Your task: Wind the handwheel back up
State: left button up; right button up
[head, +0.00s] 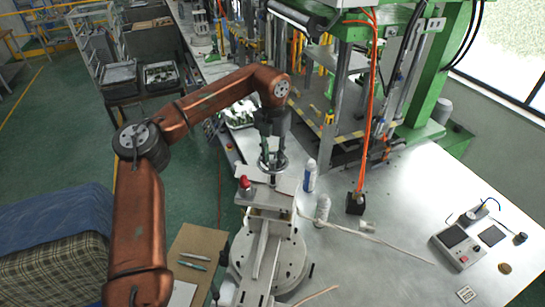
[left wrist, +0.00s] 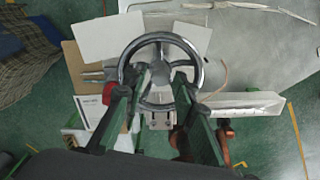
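The handwheel (head: 272,164) is a metal ring with spokes, lying roughly level on top of the wax injection machine (head: 268,205). It also shows in the left wrist view, with its rim (left wrist: 161,37) near the middle. My left gripper (head: 271,148) points down at the wheel from above. In the left wrist view the left gripper (left wrist: 161,76) has its two fingers apart, one on each side of the wheel's hub. Whether they touch the hub or spokes I cannot tell. The fingers hide the lower sides of the rim. My right gripper is not in view.
A red knob (head: 245,183) sits beside the wheel. White plates (left wrist: 110,39) lie below it. A control box (head: 458,246) lies at the right of the bench.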

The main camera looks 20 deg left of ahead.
pick_arm(q)
jog(key=shift+f, duration=0.2)
jog(key=shift+c, duration=0.4)
grip_shut()
jog(key=shift+n, duration=0.3)
jog(key=n+b, duration=0.1)
jog(key=n, duration=1)
jog(key=shift+w+r+b, duration=0.1)
jog(key=shift+r+b, duration=0.05)
jog(key=shift+b, duration=0.25)
jog(key=shift+n, duration=0.3)
